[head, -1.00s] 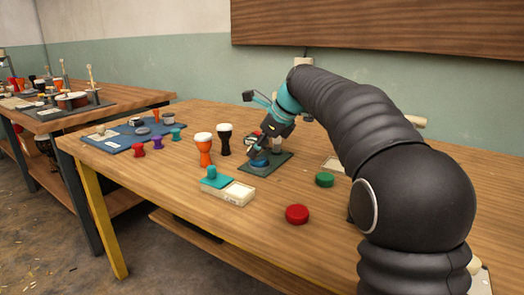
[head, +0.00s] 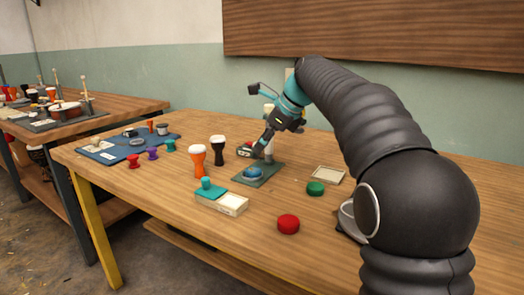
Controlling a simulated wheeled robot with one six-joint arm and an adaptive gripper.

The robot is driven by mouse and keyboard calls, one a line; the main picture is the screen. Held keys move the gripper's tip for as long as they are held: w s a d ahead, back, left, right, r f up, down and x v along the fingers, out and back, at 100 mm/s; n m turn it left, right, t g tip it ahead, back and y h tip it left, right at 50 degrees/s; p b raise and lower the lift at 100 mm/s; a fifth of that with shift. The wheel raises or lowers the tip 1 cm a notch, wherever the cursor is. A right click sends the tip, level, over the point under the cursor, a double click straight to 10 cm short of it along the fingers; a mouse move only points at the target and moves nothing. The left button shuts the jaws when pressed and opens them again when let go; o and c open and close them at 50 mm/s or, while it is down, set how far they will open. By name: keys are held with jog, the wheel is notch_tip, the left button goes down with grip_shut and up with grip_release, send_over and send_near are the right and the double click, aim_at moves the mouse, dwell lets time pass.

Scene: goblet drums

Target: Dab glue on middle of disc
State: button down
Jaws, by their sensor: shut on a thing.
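A round blue disc (head: 253,173) lies on a dark grey-green mat (head: 272,176) near the middle of the table. My gripper (head: 256,152) is above and just behind the disc, tilted down and apart from it. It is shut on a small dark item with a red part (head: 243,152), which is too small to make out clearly. A pale upright shape (head: 269,149) shows behind the gripper, partly hidden by it. I cannot tell whether there is glue on the disc.
A white box with a teal top (head: 222,203) stands in front. A red round (head: 288,224) and a green round (head: 316,188) lie to the right, near a pale tray (head: 328,176). Orange (head: 198,160) and black (head: 218,150) goblet drums stand left. A blue mat (head: 110,150) holds small parts.

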jog(key=shift+r, duration=1.25)
jog(key=shift+f, duration=0.1)
jog(key=shift+s+d+f, duration=0.15)
jog(key=shift+d+f, duration=0.15)
jog(key=shift+f, duration=0.1)
jog(key=shift+s, duration=0.1)
